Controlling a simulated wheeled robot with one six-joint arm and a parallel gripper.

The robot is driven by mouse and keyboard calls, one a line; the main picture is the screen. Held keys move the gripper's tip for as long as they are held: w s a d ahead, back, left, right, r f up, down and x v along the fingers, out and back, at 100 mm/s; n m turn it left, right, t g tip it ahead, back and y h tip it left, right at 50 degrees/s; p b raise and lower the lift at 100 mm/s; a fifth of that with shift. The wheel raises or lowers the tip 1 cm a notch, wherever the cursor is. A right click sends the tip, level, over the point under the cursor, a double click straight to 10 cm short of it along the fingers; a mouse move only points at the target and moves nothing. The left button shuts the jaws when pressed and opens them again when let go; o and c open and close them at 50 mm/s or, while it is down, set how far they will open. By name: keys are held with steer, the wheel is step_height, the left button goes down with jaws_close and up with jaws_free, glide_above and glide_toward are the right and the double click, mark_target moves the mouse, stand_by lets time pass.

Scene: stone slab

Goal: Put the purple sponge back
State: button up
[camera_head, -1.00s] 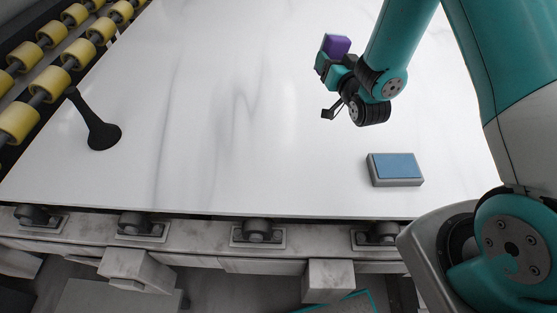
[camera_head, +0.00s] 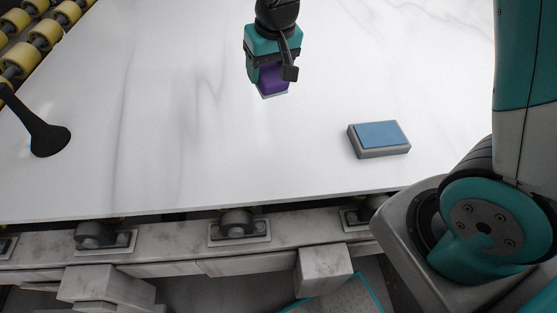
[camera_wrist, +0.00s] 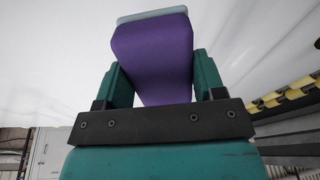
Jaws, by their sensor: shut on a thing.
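The purple sponge (camera_head: 273,80) is between the fingers of my gripper (camera_head: 268,82), over the upper middle of the white slab (camera_head: 200,140) in the head view. A pale layer shows along the sponge's lower edge. In the wrist view the purple sponge (camera_wrist: 152,58) fills the gap between the two teal fingers of my gripper (camera_wrist: 160,80), with its pale end farthest from the gripper. My gripper is shut on it and points downward. I cannot tell whether the sponge touches the slab.
A grey block with a blue top (camera_head: 381,136) lies on the slab at right. A black flared stand (camera_head: 46,136) is at left. Yellow rollers (camera_head: 45,38) line the upper left. The slab's front edge has roller supports (camera_head: 238,226) below. The slab's middle is clear.

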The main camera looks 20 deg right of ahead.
mark_target(280, 156)
steer(key=s+r+g+b, duration=0.1)
steer(key=s+r+g, duration=0.15)
steer(key=s, duration=0.35)
steer(key=shift+h, duration=0.3)
step_height(280, 156, down, 20)
steer(key=shift+a+f+b, duration=0.1)
steer(key=shift+a+b, duration=0.05)
steer(key=shift+b, duration=0.3)
steer(key=o, duration=0.9)
steer(key=shift+c, duration=0.2)
step_height(280, 156, up, 12)
steer(key=s+a+r+n+y, duration=0.2)
steer(key=s+r, duration=0.4)
steer(key=s, duration=0.3)
steer(key=s+a+r+n+y, duration=0.2)
steer(key=s+r+n, duration=0.2)
steer(key=s, duration=0.5)
step_height(280, 156, up, 3)
steer(key=shift+a+f+n, duration=0.2)
steer(key=shift+a+n, duration=0.15)
steer(key=shift+n, duration=0.05)
